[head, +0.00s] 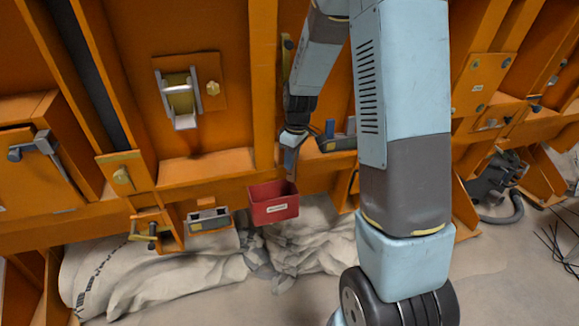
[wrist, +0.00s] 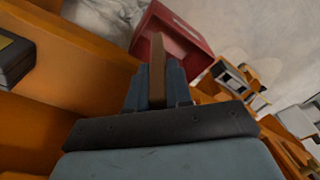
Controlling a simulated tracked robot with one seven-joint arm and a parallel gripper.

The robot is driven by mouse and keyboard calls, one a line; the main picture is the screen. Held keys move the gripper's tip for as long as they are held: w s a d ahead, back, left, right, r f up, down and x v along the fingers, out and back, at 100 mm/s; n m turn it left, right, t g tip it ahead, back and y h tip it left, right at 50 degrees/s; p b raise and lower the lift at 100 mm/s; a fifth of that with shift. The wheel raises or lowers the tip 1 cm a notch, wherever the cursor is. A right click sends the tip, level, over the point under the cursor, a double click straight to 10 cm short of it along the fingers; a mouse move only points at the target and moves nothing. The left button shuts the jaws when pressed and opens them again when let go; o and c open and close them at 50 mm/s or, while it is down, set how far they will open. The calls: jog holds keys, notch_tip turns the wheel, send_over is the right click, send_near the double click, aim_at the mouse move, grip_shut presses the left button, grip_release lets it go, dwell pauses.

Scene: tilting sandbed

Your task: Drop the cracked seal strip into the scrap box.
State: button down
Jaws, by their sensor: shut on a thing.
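My gripper (head: 290,158) is shut on a brown strip, the seal strip (wrist: 157,62), which stands up between the two fingers in the wrist view. Whether it is cracked is too small to tell. In the wrist view my gripper (wrist: 158,85) has the strip's free end in front of the red scrap box (wrist: 145,45). In the head view the red scrap box (head: 274,211), with a white label, is just below my gripper. The strip is hard to make out there. The inside of the box is mostly hidden.
Orange steel framework (head: 215,170) surrounds the box. A small grey metal tray (head: 209,220) is fixed left of it, and a clamp lever (head: 150,235) farther left. White sacking (head: 150,275) lies on the floor below. A grey latch fitting (head: 338,140) is close to the right of my gripper.

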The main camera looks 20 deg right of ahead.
aim_at(290, 180)
jog(key=shift+d+f, duration=0.1)
jog(key=shift+f, duration=1.15)
jog(key=shift+f, duration=0.55)
jog(key=c, duration=1.3)
grip_release()
